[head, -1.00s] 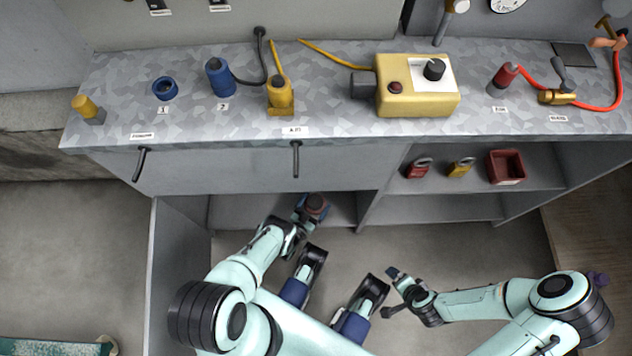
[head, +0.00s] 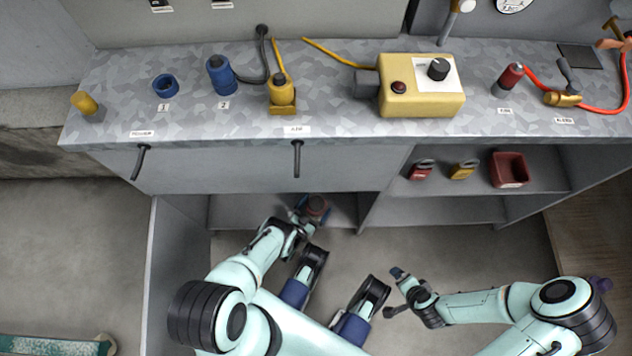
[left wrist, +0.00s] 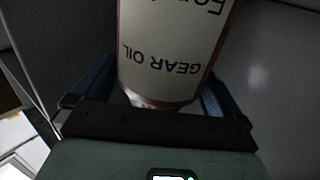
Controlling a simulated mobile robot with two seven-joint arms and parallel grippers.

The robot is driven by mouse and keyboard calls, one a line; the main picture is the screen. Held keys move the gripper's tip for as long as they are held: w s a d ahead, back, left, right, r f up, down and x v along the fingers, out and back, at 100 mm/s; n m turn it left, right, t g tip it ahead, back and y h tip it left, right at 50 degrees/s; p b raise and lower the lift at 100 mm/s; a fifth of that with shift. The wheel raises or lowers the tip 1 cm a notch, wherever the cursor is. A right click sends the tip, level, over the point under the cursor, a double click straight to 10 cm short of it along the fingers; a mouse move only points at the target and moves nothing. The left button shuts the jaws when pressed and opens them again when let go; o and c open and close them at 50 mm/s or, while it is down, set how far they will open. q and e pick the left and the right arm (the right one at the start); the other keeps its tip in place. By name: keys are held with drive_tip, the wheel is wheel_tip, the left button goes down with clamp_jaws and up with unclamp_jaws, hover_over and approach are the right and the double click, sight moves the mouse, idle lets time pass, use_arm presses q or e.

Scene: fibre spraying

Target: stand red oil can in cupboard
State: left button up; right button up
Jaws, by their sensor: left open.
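The oil can (head: 316,207) is a reddish can with a pale label, inside the lower left compartment of the cupboard (head: 240,213). In the left wrist view the can (left wrist: 172,50) fills the middle, and its label reads "GEAR OIL" upside down. My left gripper (head: 306,214) is at the can, its jaws open. In the left wrist view its blue fingers (left wrist: 150,95) lie on both sides of the can. What is under the can is hidden. My right gripper (head: 392,291) is low in front of the cupboard, away from the can; its jaw state is unclear.
A red padlock (head: 421,171), a yellow padlock (head: 463,170) and a red bin (head: 509,169) sit on the upper right shelf. The benchtop (head: 330,105) above carries a yellow control box (head: 422,88) and several fittings. A divider stands right of the can.

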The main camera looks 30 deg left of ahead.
use_arm(q)
drive_tip(key=s, duration=1.1)
drive_tip(key=shift+s+a+r, duration=0.2)
drive_tip(key=shift+s+a, duration=0.05)
drive_tip(key=shift+s, duration=0.1)
use_arm(e)
drive_tip(key=shift+s, duration=0.15)
